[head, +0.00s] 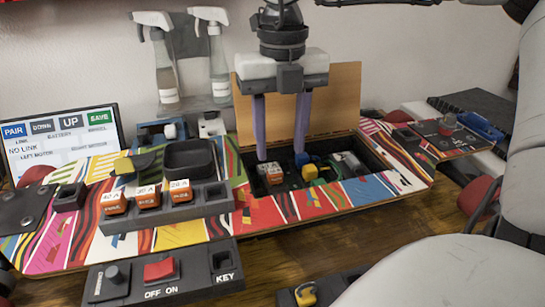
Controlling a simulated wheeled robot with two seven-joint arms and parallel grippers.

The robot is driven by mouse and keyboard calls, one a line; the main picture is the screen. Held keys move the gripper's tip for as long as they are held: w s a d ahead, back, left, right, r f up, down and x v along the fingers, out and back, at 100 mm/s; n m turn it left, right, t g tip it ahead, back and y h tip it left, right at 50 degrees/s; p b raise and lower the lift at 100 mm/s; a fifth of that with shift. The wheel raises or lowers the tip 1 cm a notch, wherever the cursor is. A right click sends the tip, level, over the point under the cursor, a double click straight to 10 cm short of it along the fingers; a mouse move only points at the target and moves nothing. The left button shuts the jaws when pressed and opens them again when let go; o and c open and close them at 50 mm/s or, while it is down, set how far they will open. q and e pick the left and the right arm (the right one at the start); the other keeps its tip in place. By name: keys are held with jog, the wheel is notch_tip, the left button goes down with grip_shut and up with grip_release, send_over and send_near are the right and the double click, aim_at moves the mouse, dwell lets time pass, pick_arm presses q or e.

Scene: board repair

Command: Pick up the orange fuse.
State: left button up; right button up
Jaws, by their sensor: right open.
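An orange fuse with a pale top (271,176) lies in the open dark compartment (345,187) of the colourful board. My right gripper (281,156) points straight down over the compartment, its two purple fingers open and apart. The left fingertip is right by the fuse, and the fuse shows below and between the fingers, nearer the left one. I cannot tell whether they touch. Three more orange fuses with white labels sit in the grey holder, the left (113,203), middle (147,198) and right (180,191). My left gripper is not in view.
A yellow part (310,171), a green part (318,182) and a blue part share the compartment. Its wooden lid (335,95) stands open behind. Spray bottles (213,60) and a screen (60,137) stand at the back left. A switch panel (162,273) is in front.

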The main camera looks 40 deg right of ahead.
aim_at(275, 170)
jog(key=f, duration=0.3)
jog(key=w+f, duration=0.1)
jog(key=f, duration=0.1)
jog(key=shift+a+f+b, duration=0.2)
jog(key=shift+f+b, duration=0.05)
jog(key=shift+b, duration=0.15)
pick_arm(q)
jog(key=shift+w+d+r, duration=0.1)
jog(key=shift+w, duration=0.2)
pick_arm(e)
grip_shut()
jog(key=shift+r, duration=0.15)
